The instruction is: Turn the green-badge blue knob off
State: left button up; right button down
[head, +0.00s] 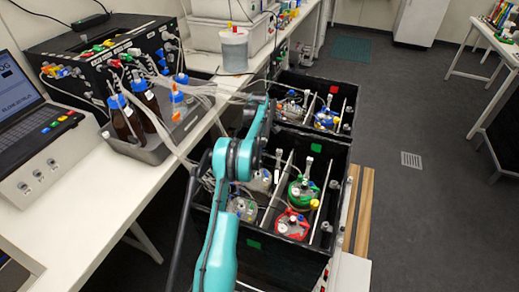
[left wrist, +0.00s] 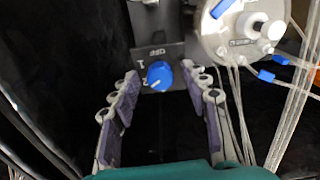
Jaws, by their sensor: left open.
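The blue knob (left wrist: 160,75) shows in the left wrist view on a dark panel (left wrist: 150,50) marked OFF, 1 and 2. I cannot tell which mark it points to. My left gripper (left wrist: 160,72) is open, with one finger on each side of the knob and gaps between. In the head view my teal arm reaches over the near black box and its gripper is hidden. A green badge (head: 253,244) is on the near box's front wall (head: 280,262); a red badge (head: 333,89) is on the far box (head: 345,82). My right gripper is not in view.
A round vessel lid (left wrist: 240,30) with tubes stands close to the right finger. The near box holds several vessels, including a green-lidded one (head: 303,193) and a red-lidded one (head: 292,225). A white bench (head: 95,205) is at left; the floor at right is clear.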

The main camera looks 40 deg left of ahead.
pick_arm(q)
jog(key=shift+r, duration=0.1)
grip_shut()
jog(key=shift+m, duration=0.4)
jog(key=m+p, duration=0.1)
jog(key=m, duration=0.2)
jog(key=shift+m+p, duration=0.3)
jog(key=shift+p, duration=0.1)
jog(key=m+p, duration=0.1)
jog(key=m, duration=0.8)
jog(key=shift+p, duration=0.4)
jog(key=m, duration=0.3)
jog(key=shift+m, duration=0.4)
jog(key=m, duration=0.6)
jog(key=shift+m+p, duration=0.3)
jog(key=shift+p, duration=0.1)
